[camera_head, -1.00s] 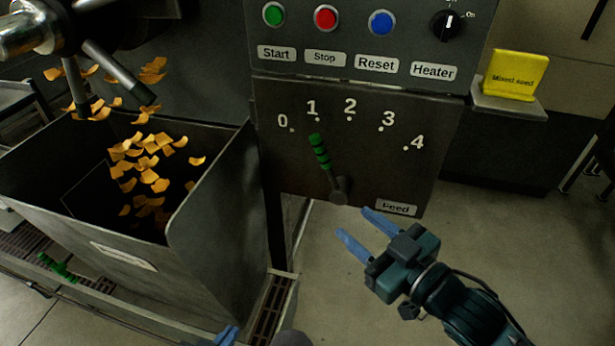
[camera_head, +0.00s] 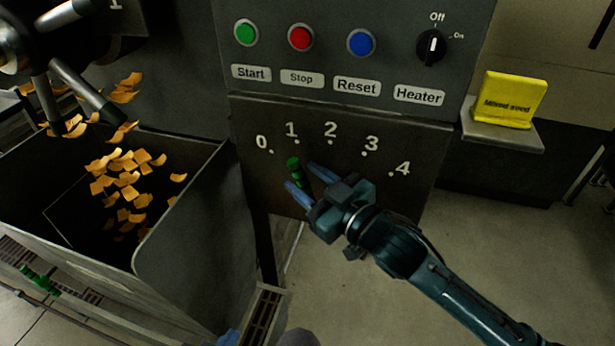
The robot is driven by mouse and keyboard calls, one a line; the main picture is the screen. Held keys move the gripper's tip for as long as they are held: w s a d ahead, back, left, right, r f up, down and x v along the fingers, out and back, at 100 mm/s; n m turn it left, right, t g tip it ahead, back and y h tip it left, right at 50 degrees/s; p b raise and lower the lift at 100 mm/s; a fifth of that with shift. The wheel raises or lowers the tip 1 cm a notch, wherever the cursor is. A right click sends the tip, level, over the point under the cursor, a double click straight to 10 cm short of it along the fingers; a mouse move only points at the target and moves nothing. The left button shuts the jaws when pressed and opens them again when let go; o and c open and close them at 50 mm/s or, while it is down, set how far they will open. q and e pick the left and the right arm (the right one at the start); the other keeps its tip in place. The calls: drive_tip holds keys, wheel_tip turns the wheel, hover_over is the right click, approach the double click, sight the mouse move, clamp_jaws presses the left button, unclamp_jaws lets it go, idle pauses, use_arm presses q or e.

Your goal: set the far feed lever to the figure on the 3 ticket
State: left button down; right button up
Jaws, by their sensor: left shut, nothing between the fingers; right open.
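The feed lever's green grip (camera_head: 295,170) shows on the dark dial panel (camera_head: 262,190), just below the 1 mark. Its lower part and pivot are hidden behind my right gripper. The dial runs from 0 to 4. My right gripper (camera_head: 305,180) is open, with its blue fingertips at either side of the green grip; I cannot tell whether they touch it. Only a blue tip of my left gripper (camera_head: 228,338) shows at the bottom edge; it is shut and empty. A yellow card (camera_head: 514,98) reads "Mixed seed" on a shelf at the right. I see no ticket marked 3.
Start (camera_head: 246,32), Stop (camera_head: 300,37) and Reset (camera_head: 361,42) buttons and a heater knob (camera_head: 431,47) sit above the dial. A metal bin (camera_head: 195,215) with orange flakes falling in stands left. Another green handle (camera_head: 38,280) is at lower left. Floor is clear at right.

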drive_tip(key=shift+w+a, duration=0.15)
drive_tip(key=shift+w, duration=0.05)
clamp_jaws()
idle(0.4)
